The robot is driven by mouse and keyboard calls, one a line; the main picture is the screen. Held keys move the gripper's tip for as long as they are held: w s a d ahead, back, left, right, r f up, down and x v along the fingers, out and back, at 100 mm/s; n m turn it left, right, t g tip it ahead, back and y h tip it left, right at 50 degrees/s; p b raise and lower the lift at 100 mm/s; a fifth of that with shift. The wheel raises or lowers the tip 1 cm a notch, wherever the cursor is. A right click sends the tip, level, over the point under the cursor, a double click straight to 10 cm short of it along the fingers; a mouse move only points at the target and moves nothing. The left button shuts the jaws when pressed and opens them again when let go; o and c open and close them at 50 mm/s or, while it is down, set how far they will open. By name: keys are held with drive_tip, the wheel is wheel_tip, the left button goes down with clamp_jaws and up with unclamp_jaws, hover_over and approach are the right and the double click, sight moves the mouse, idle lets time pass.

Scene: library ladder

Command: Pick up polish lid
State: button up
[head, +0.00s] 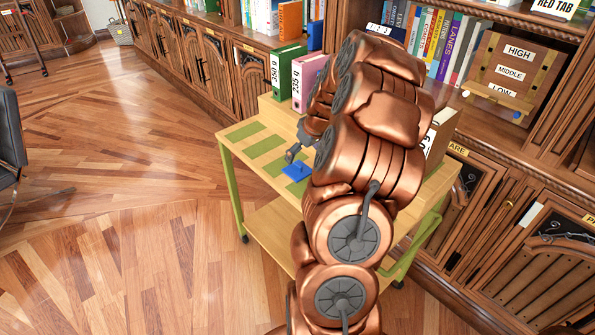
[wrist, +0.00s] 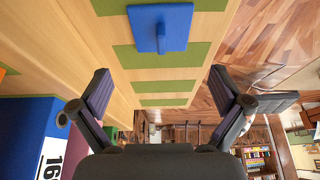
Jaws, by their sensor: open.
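A blue square lid with a raised handle, which I take as the polish lid (head: 291,174), lies on the wooden top of a green-legged cart (head: 235,149). In the wrist view the lid (wrist: 146,33) is at the top centre, on the wood beside green stripes, with its handle upright toward the camera. My gripper (head: 296,154) is above the cart top, close to the lid. In the wrist view my gripper (wrist: 161,82) is open, with its two dark fingers wide apart and nothing between them. The lid shows beyond the fingertips, apart from them. My arm hides part of the cart.
A green binder (head: 287,74) and a pink binder (head: 308,82) stand at the cart's back. A blue binder with a white label (wrist: 28,130) is left of my gripper in the wrist view. Bookshelves (head: 470,45) line the back.

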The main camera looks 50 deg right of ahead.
sight(298, 165)
drive_tip(key=shift+s+p+x, duration=0.2)
drive_tip(key=shift+p+x, duration=0.4)
drive_tip(key=shift+x, duration=2.65)
drive_tip(key=shift+a+f, duration=0.1)
drive_tip(key=shift+a, duration=0.05)
drive_tip(key=c, duration=1.3)
drive_tip(key=shift+s+f, duration=0.1)
drive_tip(key=shift+c, duration=0.9)
